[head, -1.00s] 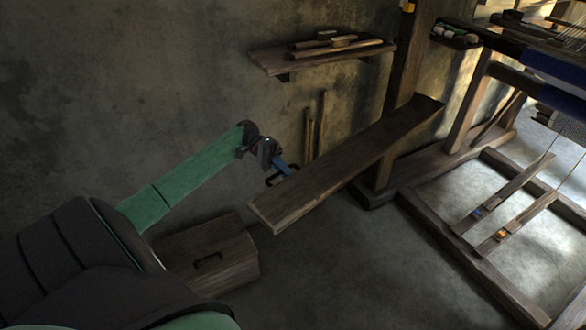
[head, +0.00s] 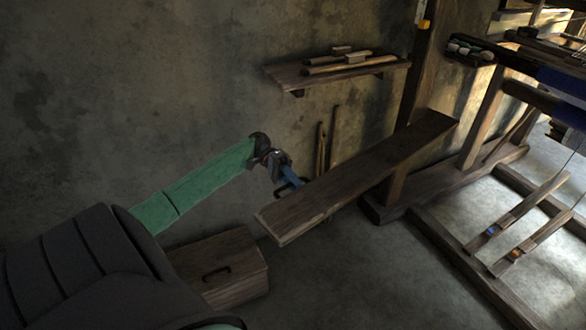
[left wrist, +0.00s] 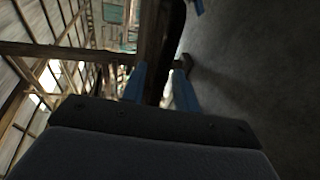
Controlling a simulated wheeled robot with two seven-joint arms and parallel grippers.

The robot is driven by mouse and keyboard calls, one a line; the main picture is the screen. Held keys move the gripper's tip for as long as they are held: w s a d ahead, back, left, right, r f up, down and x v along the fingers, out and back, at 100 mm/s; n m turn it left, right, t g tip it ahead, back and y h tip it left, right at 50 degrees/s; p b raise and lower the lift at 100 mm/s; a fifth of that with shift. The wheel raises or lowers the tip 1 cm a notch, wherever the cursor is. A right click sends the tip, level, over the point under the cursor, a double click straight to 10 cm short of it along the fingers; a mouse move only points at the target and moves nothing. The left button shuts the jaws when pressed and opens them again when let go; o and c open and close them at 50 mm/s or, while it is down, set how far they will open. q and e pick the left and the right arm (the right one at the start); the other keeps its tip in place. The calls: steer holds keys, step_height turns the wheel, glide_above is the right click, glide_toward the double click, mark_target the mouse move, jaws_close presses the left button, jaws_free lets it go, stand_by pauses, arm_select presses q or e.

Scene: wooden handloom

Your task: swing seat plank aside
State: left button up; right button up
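The seat plank (head: 360,172) is a long, dark brown board that slants from the lower left to a loom post at the upper right. A dark loop handle (head: 279,191) shows at its far edge near the left end. My left gripper (head: 291,178) is at this edge, with its blue fingers close to the handle. In the left wrist view the two fingers of my left gripper (left wrist: 160,72) stand apart, and a dark wooden edge runs between them. Contact cannot be made out. My right gripper is not in view.
A wooden box (head: 222,284) with a dark handle stands on the floor below the plank's left end. A wall shelf (head: 285,77) holds wooden tools. The loom frame with treadles (head: 520,212) fills the right side. The floor in front of the plank is clear.

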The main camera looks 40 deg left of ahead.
arm_select(q)
steer(key=shift+a, duration=0.1)
steer(key=v, duration=0.7)
steer(key=shift+a, duration=0.25)
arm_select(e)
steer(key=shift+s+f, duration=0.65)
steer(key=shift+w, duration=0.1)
